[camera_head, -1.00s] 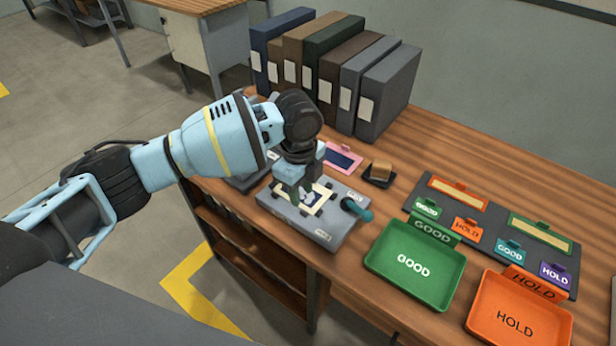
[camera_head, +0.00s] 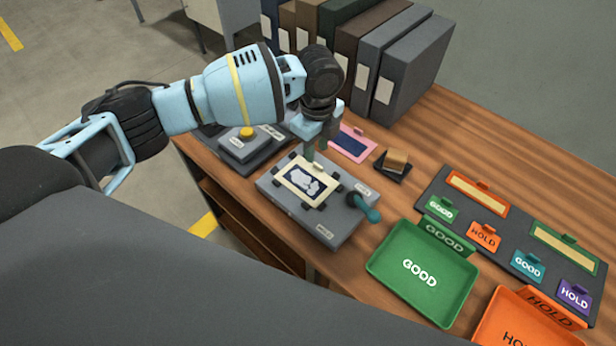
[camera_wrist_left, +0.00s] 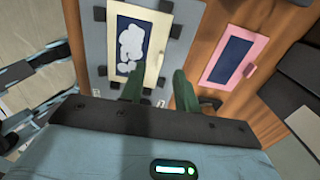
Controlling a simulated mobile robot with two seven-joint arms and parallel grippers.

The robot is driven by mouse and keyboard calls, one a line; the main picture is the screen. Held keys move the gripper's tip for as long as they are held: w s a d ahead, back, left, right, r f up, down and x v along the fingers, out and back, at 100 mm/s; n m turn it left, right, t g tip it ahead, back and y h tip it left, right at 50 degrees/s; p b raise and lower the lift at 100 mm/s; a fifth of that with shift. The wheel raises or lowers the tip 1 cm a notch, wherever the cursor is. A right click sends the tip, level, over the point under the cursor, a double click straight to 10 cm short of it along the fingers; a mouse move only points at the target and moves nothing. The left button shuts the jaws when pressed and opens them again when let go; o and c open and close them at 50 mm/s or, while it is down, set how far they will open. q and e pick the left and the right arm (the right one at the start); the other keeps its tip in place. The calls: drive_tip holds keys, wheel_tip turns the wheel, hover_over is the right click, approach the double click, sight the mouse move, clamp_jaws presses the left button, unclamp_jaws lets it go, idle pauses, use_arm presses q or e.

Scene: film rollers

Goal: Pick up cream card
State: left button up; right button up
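The cream card (camera_head: 304,186), with a dark blue picture window and white shapes in it, lies flat on a grey fixture (camera_head: 335,228), among small dark clips. In the wrist view the card (camera_wrist_left: 155,50) is at the upper left. My left gripper (camera_head: 316,150) points down at the card's far edge in the head view. In the wrist view its two green fingers (camera_wrist_left: 160,88) are apart with nothing between them; the left finger overlaps the card's lower edge. I cannot tell whether it touches. My right gripper is not in view.
A teal-handled lever (camera_head: 369,208) sits at the fixture's right. A pink-framed card (camera_head: 351,143) lies behind, beside a dark block with a tan top (camera_head: 395,161). A green GOOD tray (camera_head: 425,306) and orange HOLD tray (camera_head: 510,338) stand to the right. Binders (camera_head: 400,70) line the back.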

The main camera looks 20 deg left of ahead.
sight(316, 164)
use_arm(q)
drive_tip(key=shift+f, duration=2.55)
clamp_jaws()
